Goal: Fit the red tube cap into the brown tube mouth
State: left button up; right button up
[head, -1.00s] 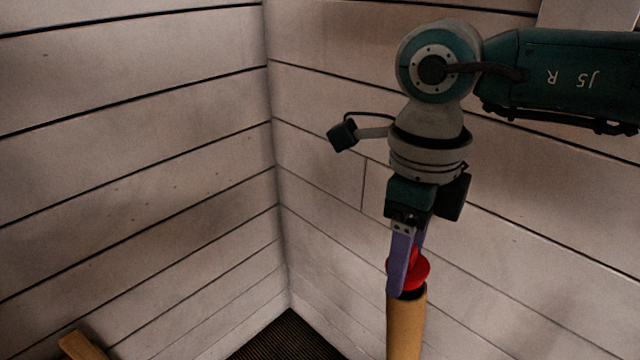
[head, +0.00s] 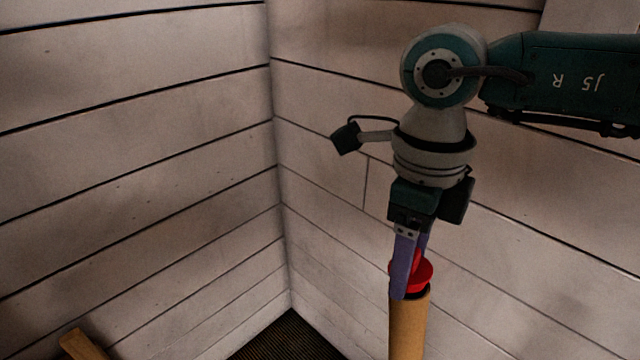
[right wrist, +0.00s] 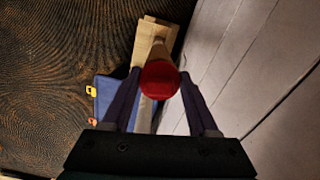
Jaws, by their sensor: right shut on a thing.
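My right gripper (head: 408,278) points down and is shut on the red tube cap (head: 422,274). The near purple finger covers part of the cap. The brown tube (head: 408,330) stands upright right under the cap, its lower end out of frame. A little of its dark mouth shows below the cap; whether the cap is touching or inside the rim I cannot tell. In the right wrist view the red cap (right wrist: 160,80) sits between the two fingertips and covers the tube mouth. My left gripper is not in view.
White plank walls (head: 140,150) meet in a corner behind the arm. A wooden piece (head: 82,345) shows at the lower left. In the right wrist view a blue object (right wrist: 104,92) with orange clips lies below, on a dark patterned floor (right wrist: 60,50).

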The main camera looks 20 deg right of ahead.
jog(key=shift+s+d+f+b, duration=0.1)
jog(key=shift+s+f+b, duration=0.1)
jog(key=shift+f+b, duration=0.85)
jog(key=o, duration=1.4)
jog(key=shift+f, duration=0.1)
jog(key=shift+p, duration=0.3)
jog(key=r+p, duration=0.1)
jog(key=r, duration=0.9)
jog(key=shift+w, duration=0.2)
